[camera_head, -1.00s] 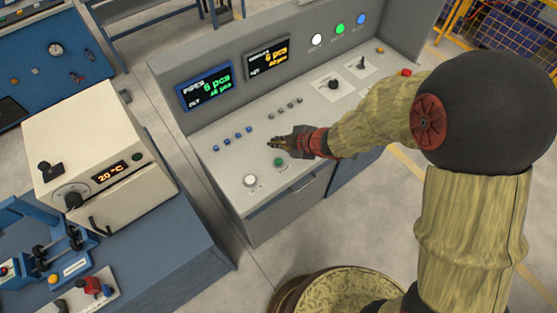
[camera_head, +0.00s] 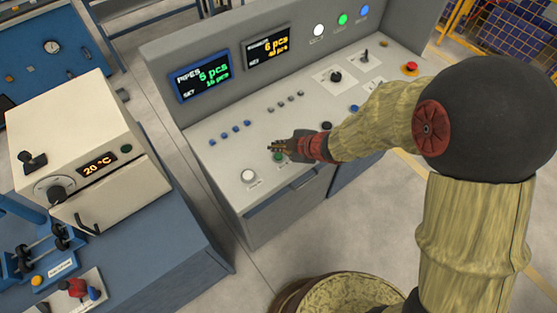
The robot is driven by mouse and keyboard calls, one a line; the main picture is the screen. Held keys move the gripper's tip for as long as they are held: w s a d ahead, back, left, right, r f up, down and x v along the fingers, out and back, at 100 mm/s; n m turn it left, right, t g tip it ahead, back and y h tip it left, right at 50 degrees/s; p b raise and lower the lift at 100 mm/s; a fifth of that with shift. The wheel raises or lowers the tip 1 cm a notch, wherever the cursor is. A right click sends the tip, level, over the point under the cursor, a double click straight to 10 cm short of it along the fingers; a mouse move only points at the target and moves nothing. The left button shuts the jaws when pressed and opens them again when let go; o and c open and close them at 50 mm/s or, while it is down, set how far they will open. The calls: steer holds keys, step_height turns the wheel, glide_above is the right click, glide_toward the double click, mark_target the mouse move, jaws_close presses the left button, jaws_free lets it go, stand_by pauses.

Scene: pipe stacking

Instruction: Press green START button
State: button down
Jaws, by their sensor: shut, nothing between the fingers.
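The green START button (camera_head: 279,157) sits near the front edge of the grey control console (camera_head: 214,166), to the right of a white button. My gripper (camera_head: 270,147) is shut and empty, its fingertips pointing left over the console. It is just above and behind the green button in the picture and partly covers it. I cannot tell whether the gripper touches the button. The label by the button is too small to read.
A white button (camera_head: 248,176) is to the left of the green one. Rows of small blue buttons (camera_head: 225,135) and grey buttons lie behind. A red emergency-style button (camera_head: 411,68) is at the far right. A cream oven (camera_head: 80,150) stands left.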

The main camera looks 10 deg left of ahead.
mark_target(278, 158)
steer(key=shift+f+b, duration=0.5)
steer(key=shift+f, duration=0.6)
stand_by(0.6)
steer(key=shift+f, duration=0.4)
steer(key=shift+f+b, duration=0.4)
stand_by(0.6)
steer(key=shift+r, duration=0.1)
steer(key=shift+r+p, duration=0.75)
steer(key=shift+p, duration=0.15)
steer(key=shift+r, duration=0.1)
step_height(278, 158, up, 5)
steer(key=p, duration=0.5)
